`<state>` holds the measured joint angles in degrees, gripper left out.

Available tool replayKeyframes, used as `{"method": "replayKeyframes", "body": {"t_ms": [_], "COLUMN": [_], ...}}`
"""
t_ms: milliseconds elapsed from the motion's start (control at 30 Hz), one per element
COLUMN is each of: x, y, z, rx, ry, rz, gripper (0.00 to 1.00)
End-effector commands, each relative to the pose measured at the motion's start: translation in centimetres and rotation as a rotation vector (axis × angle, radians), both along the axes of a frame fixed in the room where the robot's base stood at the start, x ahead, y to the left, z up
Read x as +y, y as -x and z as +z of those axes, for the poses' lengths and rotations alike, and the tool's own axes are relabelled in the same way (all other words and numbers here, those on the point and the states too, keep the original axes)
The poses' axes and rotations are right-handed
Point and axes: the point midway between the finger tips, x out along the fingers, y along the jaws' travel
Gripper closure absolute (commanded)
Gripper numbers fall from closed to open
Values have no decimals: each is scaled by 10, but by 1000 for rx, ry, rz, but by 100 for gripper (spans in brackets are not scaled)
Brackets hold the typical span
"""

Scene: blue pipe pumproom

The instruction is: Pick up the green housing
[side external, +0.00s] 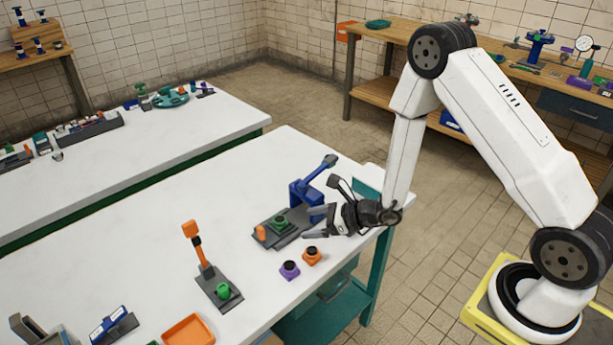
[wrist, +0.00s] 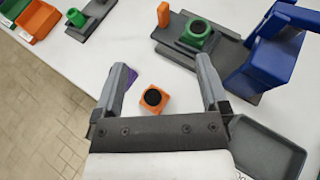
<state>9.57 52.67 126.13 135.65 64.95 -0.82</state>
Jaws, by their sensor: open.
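A green housing (side external: 281,222) with a round dark opening sits on a dark grey fixture (side external: 262,243) beside a blue press (side external: 305,197). In the wrist view the green housing (wrist: 198,32) is at top right, beyond my fingertips. A second green part (side external: 223,290) sits on another dark fixture with an upright orange lever, seen in the wrist view at top left (wrist: 76,17). My gripper (side external: 318,222) is open and empty, right of the green housing and apart from it. In the wrist view its fingers (wrist: 163,65) are spread with an orange housing visible between them.
An orange housing (side external: 312,256) and a purple housing (side external: 289,270) stand on the white table near its front edge. The blue press rises close to the green housing. A grey tray (wrist: 268,145) lies at lower right in the wrist view. An orange tray (side external: 189,332) is at the front.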

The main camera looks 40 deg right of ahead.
Motion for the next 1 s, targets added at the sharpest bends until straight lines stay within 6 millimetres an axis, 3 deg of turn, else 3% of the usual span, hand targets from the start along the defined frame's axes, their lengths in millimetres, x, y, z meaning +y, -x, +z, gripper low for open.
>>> {"method": "replayKeyframes", "body": {"t_ms": [200,333,667,1000], "x": [-26,-32,-30,-15], "y": [-11,-13,-19,-51], "z": [-15,-18,-21,-35], "rx": [-8,-13,-12,-13], "ry": [-33,-39,-38,-38], "rz": [-178,-216,-218,-217], "gripper": [6,6,6,6]}}
